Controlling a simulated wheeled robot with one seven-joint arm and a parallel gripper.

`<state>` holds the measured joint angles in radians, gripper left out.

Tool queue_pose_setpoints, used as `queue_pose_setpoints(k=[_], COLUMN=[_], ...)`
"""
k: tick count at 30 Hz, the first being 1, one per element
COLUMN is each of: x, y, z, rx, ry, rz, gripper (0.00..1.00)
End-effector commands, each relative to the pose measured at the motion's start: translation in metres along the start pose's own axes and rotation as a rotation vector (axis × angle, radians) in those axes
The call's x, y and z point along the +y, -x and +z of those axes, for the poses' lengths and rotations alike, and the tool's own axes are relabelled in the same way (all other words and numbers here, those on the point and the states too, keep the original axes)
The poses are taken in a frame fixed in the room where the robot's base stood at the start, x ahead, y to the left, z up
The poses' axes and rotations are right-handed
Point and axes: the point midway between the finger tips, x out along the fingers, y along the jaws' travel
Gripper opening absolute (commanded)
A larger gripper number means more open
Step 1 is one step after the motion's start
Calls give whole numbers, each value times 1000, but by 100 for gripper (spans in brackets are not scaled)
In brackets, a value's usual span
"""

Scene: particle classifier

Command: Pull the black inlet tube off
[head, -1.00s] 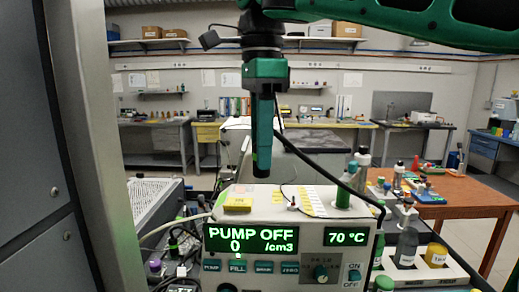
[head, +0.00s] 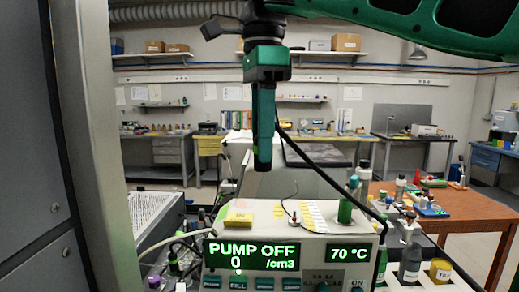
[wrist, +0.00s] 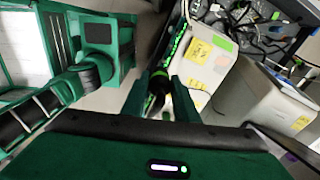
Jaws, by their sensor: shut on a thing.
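My gripper (head: 263,165) points down above the white pump box (head: 225,225), shown nearly side-on in the head view. In the wrist view, my gripper's green fingers (wrist: 163,100) are close together on a black piece between them, which I take to be the black inlet tube's end. In the head view the black inlet tube (head: 325,178) runs from beside the fingers down and right in a curve to the pump's right side. The held end is mostly hidden by the fingers. The pump display reads "PUMP OFF", 0 /cm3 and 70 °C.
Several bottles in a white rack (head: 430,285) stand at the right, before an orange table (head: 470,210). A grey metal post (head: 95,150) is close on the left. Air around my gripper is open.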

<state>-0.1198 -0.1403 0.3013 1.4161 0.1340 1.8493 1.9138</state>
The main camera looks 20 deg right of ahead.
Motion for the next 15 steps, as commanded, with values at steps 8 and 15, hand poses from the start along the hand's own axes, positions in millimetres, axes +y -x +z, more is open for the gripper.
queue_pose_setpoints(k=[8,15], x=[0,0], y=[6,6], z=[0,0], rx=[1,1], ry=[1,0], rz=[1,1], gripper=[5,4])
